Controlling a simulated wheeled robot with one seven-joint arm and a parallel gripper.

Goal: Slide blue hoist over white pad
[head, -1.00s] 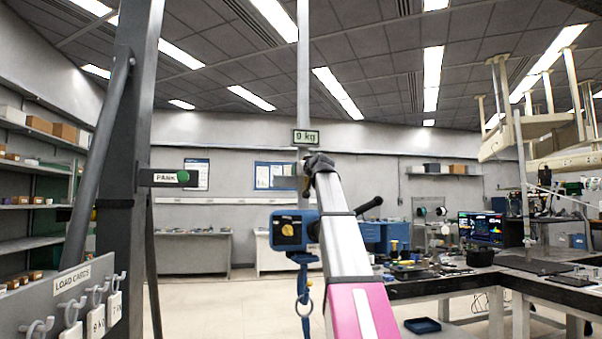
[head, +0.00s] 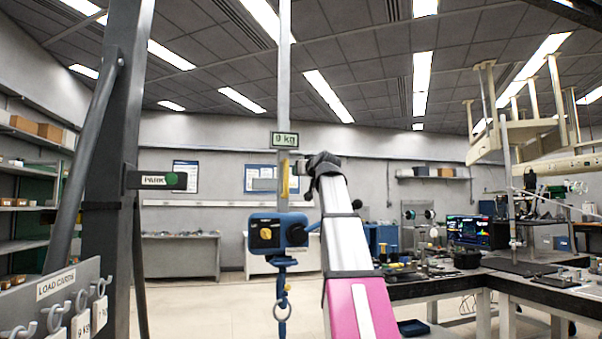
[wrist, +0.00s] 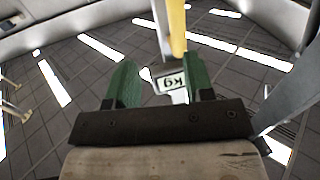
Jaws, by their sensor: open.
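The blue hoist (head: 264,233) hangs at the centre of the head view, with a yellow-marked dark face and a hook and ring (head: 282,309) below. Above it are a yellow upright bar (head: 284,180) and a "0 kg" sign (head: 285,140) on a grey vertical rail. My gripper (head: 318,160) is just right of the yellow bar, higher than the hoist body. In the wrist view my green fingers (wrist: 160,80) are apart and empty; the yellow bar (wrist: 177,30) and the sign (wrist: 171,82) show beyond them. I cannot make out a white pad.
A grey post with a "PARK" arm (head: 157,180) stands left. A load-cards rack (head: 65,300) with hooks is at lower left. A cluttered black-topped bench (head: 450,284) is at right. Open floor lies at lower centre-left.

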